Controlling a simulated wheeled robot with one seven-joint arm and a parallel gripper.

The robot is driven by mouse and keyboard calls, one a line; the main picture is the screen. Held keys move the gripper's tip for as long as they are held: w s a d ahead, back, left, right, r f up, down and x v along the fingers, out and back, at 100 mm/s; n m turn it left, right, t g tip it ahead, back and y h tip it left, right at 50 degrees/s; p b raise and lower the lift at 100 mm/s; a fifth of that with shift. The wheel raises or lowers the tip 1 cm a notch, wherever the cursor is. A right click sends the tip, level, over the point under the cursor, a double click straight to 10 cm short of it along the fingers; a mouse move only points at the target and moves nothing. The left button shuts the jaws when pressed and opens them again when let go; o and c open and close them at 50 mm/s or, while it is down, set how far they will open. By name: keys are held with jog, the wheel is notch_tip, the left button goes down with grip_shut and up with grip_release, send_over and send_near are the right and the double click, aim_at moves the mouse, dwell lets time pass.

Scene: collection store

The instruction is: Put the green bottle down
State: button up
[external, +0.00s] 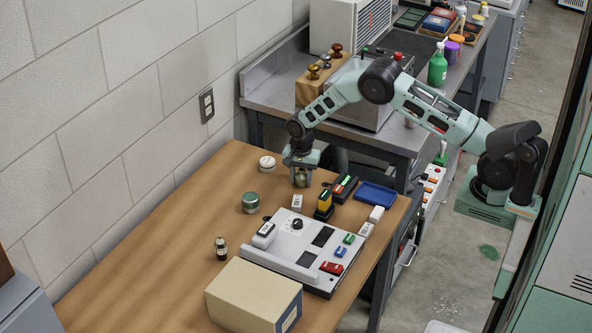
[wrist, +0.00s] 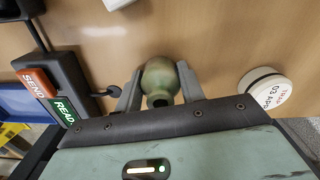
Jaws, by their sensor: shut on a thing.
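The green bottle (wrist: 160,76) is between the two fingers of my gripper (wrist: 158,92) in the wrist view, with its dark mouth facing the camera. In the external view my gripper (external: 301,172) points down over the wooden table (external: 180,205), near its back edge. The bottle (external: 301,178) shows small between the fingers there. My gripper is shut on it. The bottle's base is at or just above the tabletop; I cannot tell whether it touches.
A white round tin (external: 267,163) stands left of my gripper, and a green round tin (external: 250,202) nearer the camera. A holder with SEND and READ labels (wrist: 60,90) is close by. A grey console (external: 305,250), blue tray (external: 376,195), small dark bottle (external: 221,248) and cardboard box (external: 254,295) stand nearby. The table's left part is clear.

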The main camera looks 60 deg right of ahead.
jog(key=o, duration=1)
